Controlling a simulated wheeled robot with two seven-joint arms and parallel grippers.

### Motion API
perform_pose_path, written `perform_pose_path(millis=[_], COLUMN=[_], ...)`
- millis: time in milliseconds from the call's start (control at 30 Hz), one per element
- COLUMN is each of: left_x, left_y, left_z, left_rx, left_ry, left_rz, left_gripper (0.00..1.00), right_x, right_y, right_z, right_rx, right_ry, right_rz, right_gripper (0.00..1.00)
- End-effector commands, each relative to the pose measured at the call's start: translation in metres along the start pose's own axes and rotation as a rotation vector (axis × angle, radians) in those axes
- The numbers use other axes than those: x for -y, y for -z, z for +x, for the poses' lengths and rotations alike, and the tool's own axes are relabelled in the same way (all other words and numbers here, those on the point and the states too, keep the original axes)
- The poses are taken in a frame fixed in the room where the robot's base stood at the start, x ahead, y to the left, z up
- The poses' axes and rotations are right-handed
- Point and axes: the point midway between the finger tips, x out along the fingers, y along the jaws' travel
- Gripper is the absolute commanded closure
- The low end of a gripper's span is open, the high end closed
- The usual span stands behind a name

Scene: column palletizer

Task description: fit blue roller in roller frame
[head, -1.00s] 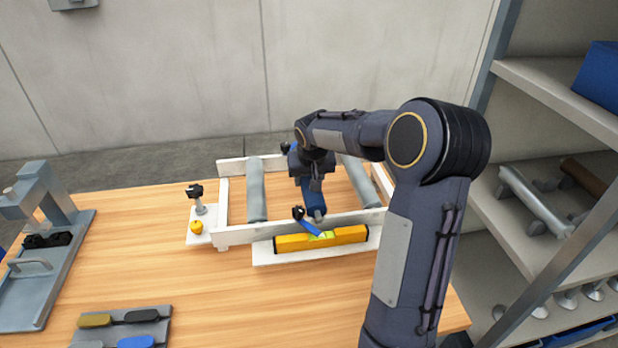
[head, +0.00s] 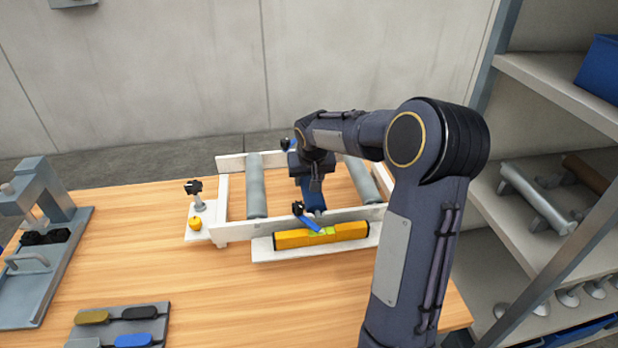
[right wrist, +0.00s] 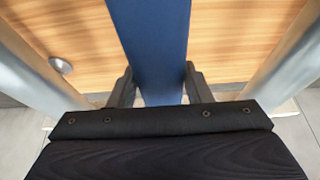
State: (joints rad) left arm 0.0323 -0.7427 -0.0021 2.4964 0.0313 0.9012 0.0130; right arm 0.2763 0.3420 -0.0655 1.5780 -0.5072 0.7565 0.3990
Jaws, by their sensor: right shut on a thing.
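The blue roller (head: 314,199) lies front to back inside the white roller frame (head: 236,232), between two grey rollers (head: 256,188) (head: 360,179). Its near end is at the frame's front rail; whether it is seated there I cannot tell. My right gripper (head: 313,182) points down and is shut on the blue roller. In the right wrist view the blue roller (right wrist: 155,40) runs between the two dark fingers. My left gripper is not in view.
A yellow spirit level (head: 290,240) lies along the front rail, near a blue-handled clamp (head: 311,224). A black-knobbed post (head: 199,200) stands left of the frame. A grey press-like fixture (head: 50,250) and a tool tray (head: 122,327) are farther left. Shelves (head: 545,85) stand at right.

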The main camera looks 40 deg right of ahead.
Motion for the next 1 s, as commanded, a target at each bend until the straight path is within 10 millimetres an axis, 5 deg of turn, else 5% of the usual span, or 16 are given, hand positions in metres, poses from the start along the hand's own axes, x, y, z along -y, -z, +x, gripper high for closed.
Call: perform_pose_path(millis=[300,333,500,800,1000], left_x=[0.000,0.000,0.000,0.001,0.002], left_y=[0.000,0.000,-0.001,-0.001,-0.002], left_z=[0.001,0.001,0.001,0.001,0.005], left_rx=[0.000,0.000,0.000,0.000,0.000], left_ry=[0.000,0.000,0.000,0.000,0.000], left_rz=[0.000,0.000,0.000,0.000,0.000], left_gripper=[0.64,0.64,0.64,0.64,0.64], right_x=[0.000,0.000,0.000,0.000,0.000], right_y=[0.000,0.000,0.000,-0.001,0.000], right_z=[0.001,0.001,0.001,0.000,-0.027], right_rx=[-0.003,-0.003,-0.001,0.002,-0.005], right_ry=[0.001,0.001,0.000,-0.001,0.002], right_rz=[0.000,0.000,0.000,0.000,0.001], right_gripper=[0.97,0.52,0.30,0.30,0.30])
